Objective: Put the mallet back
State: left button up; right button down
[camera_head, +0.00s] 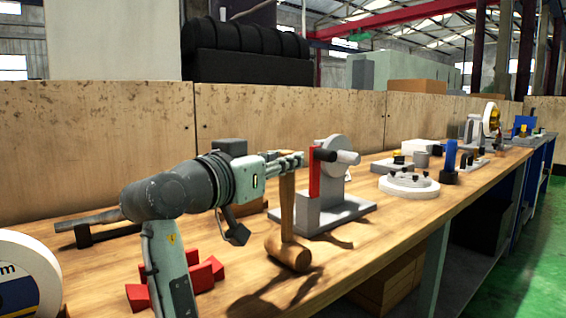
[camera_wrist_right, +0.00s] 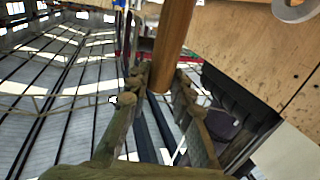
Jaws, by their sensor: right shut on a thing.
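My right gripper (camera_head: 290,161) is shut on the handle of a wooden mallet (camera_head: 289,215). The mallet hangs upright, handle up, with its barrel-shaped brown head at the bottom, over the front part of the workbench (camera_head: 390,235). A dark shadow falls on the bench by the head; I cannot tell whether the head touches the wood. In the right wrist view the brown handle (camera_wrist_right: 173,50) runs up from between the fingers (camera_wrist_right: 160,92). My left gripper is not in view.
Just behind the mallet stands a grey fixture with a red plate (camera_head: 335,215). Red blocks (camera_head: 205,274) lie left of it, and a white wheel (camera_head: 30,275) stands at far left. A round white disc (camera_head: 408,187) sits further right. Bench front right of the mallet is clear.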

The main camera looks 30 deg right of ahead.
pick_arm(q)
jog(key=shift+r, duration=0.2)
pick_arm(e)
jog(key=shift+f, duration=0.15)
jog(key=c, duration=1.3)
grip_release()
jog(key=shift+c, duration=0.2)
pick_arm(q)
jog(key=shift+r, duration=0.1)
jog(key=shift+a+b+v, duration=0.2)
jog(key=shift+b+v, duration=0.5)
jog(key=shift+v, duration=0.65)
pick_arm(e)
jog(key=v, duration=1.2)
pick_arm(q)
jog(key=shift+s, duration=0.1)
pick_arm(e)
jog(key=shift+s, duration=0.1)
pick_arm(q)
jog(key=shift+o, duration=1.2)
